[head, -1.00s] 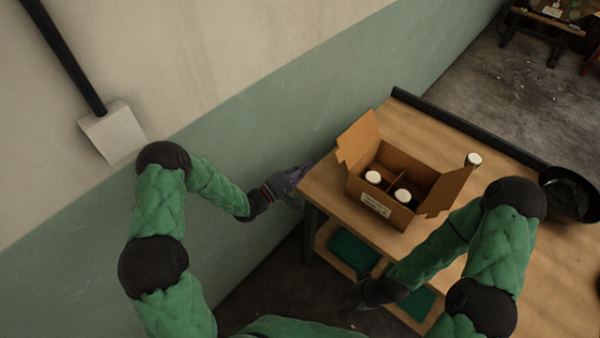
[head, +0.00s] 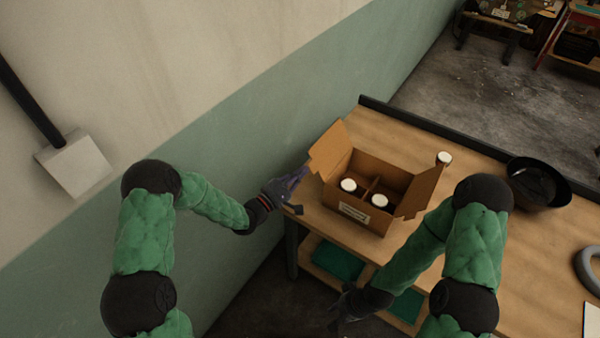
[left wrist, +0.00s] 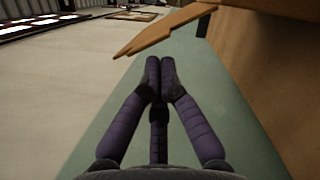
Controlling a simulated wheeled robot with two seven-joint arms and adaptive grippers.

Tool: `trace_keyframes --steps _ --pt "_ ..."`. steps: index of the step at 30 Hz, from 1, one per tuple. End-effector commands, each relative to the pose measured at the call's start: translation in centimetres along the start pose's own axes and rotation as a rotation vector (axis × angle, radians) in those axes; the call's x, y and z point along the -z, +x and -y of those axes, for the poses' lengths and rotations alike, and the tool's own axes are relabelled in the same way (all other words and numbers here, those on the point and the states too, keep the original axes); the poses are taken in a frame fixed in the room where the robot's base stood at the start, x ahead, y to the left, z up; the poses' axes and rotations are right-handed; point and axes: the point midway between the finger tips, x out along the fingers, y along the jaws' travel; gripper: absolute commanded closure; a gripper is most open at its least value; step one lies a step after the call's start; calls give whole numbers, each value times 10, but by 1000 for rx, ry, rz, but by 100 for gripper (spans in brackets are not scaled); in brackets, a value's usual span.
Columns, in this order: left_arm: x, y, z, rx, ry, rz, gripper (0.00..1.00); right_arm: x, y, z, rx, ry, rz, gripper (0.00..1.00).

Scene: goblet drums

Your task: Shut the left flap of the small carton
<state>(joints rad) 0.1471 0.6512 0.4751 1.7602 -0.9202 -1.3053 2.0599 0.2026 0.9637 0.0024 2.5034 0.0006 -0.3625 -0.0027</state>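The small carton (head: 365,214) stands on the wooden table with its top open. Its left flap (head: 331,150) stands up and leans outward. Its right flap (head: 420,190) is also open. Two white-lidded jars (head: 349,185) stand in its compartments. My left gripper (head: 301,173) is just left of the left flap; I cannot tell whether they touch. In the left wrist view its purple fingers (left wrist: 160,70) meet at the tips with nothing between them, and the flap (left wrist: 165,32) shows just beyond. My right gripper (head: 340,312) hangs low before the table, dark, fingers unclear.
A white-capped container (head: 444,158) stands behind the right flap. A black pan (head: 537,183) is farther right on the table (head: 500,235), and a grey ring (head: 590,268) lies at the right edge. The green wall (head: 230,150) is close on the left.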

Motion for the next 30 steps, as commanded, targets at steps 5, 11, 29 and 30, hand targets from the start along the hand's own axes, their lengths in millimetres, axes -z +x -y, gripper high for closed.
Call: trace_keyframes --steps 5,11,29,30 --pt "-1 0 -1 3 12 0 100 0 -1 0 0 0 0 69" --pt "-4 1 -2 13 53 0 100 0 -2 1 0 0 0 69" --pt "-12 3 -5 40 160 1 100 0 -6 2 0 0 0 69" --pt "-13 3 -5 44 175 1 100 0 -6 2 0 0 0 69"
